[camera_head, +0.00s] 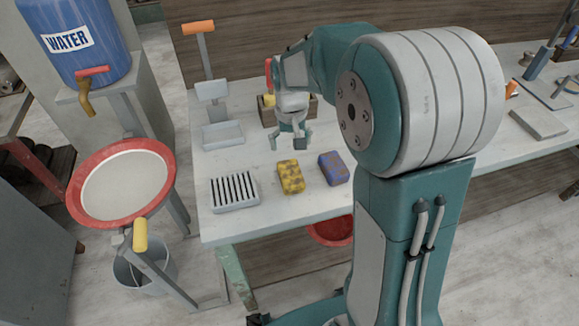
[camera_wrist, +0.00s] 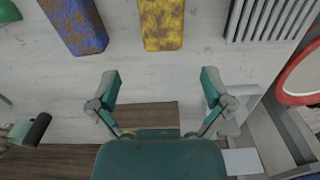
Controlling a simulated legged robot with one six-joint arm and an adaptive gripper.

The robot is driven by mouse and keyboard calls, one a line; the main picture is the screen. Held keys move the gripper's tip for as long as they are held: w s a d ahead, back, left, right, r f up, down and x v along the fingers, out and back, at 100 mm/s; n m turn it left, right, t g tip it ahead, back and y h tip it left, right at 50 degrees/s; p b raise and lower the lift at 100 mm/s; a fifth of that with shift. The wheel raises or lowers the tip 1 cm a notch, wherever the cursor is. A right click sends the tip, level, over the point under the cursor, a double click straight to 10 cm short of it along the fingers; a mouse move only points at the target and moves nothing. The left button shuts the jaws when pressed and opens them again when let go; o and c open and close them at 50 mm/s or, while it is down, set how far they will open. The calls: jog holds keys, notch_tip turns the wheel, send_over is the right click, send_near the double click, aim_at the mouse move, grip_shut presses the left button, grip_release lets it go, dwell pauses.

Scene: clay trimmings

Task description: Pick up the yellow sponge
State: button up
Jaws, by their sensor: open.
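The yellow sponge (camera_head: 291,177) lies on the white table near its front edge, with brown stains on it. In the wrist view the sponge (camera_wrist: 162,24) is at the top middle, partly cut off by the frame edge. My gripper (camera_head: 290,147) is above the table, behind the sponge as the head camera sees it, and apart from it. In the wrist view my gripper (camera_wrist: 160,82) has its two fingers spread wide with nothing between them.
A blue stained sponge (camera_head: 334,168) lies right of the yellow one, and a slotted grey rack (camera_head: 235,191) lies left of it. A grey tray (camera_head: 222,135) and a wooden box (camera_head: 268,115) stand further back. A red-rimmed basin (camera_head: 163,157) is left of the table (camera_head: 222,230).

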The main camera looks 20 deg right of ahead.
aim_at(290, 172)
jog(key=f, duration=0.4)
jog(key=shift+s+a+f, duration=0.2)
jog(key=shift+f, duration=0.2)
jog(key=f, duration=0.4)
jog(key=shift+s+f, duration=0.15)
jog(key=shift+s, duration=0.25)
jog(key=shift+f, duration=0.5)
jog(key=c, duration=0.7)
